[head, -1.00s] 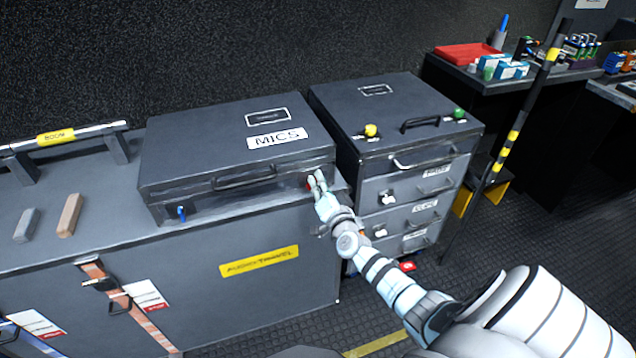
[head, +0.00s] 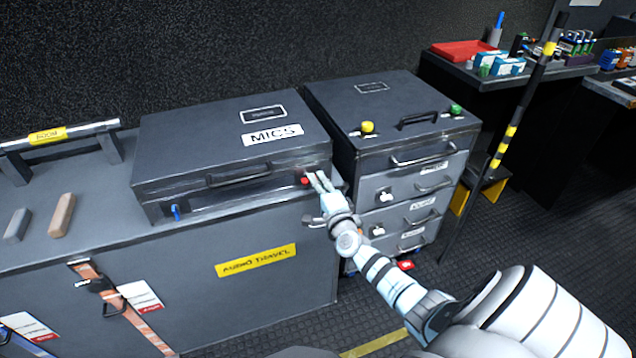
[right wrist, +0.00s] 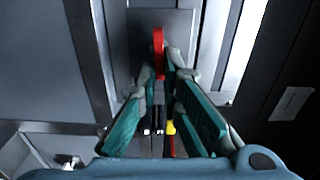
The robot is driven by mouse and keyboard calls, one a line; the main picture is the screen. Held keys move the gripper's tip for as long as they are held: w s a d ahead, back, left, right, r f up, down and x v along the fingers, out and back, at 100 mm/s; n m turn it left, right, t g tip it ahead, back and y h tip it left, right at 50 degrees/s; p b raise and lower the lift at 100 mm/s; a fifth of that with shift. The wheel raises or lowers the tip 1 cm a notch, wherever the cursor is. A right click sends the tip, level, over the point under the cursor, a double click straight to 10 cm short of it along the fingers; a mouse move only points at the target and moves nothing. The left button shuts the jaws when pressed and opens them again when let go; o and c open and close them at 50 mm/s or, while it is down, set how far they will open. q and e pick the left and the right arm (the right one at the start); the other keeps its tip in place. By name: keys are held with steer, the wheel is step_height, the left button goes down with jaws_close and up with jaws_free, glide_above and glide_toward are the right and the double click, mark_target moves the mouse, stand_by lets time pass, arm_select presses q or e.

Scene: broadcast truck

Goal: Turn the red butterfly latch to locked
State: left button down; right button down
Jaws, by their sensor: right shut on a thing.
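The red butterfly latch (head: 305,181) is on the front of the dark MICS case (head: 225,140), near its right end. In the right wrist view the latch (right wrist: 158,48) shows as a narrow red wing, long up and down in the picture, on a grey plate. My right gripper (head: 320,182) reaches it from the front right. Its fingertips (right wrist: 160,72) are shut on the lower part of the wing, which they partly hide. My left gripper is not in view.
A blue latch (head: 176,212) is at the case's left end, and a handle (head: 238,176) lies between. The case stands on a grey trunk (head: 100,225). A drawer cabinet (head: 410,165) with yellow and green knobs stands close on the right. A striped pole (head: 512,130) stands farther right.

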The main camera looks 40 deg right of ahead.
stand_by(0.3)
steer(key=c, duration=1.8)
jaws_free()
steer(key=shift+w, duration=0.1)
steer(key=shift+o, duration=0.2)
steer(key=v, duration=1.2)
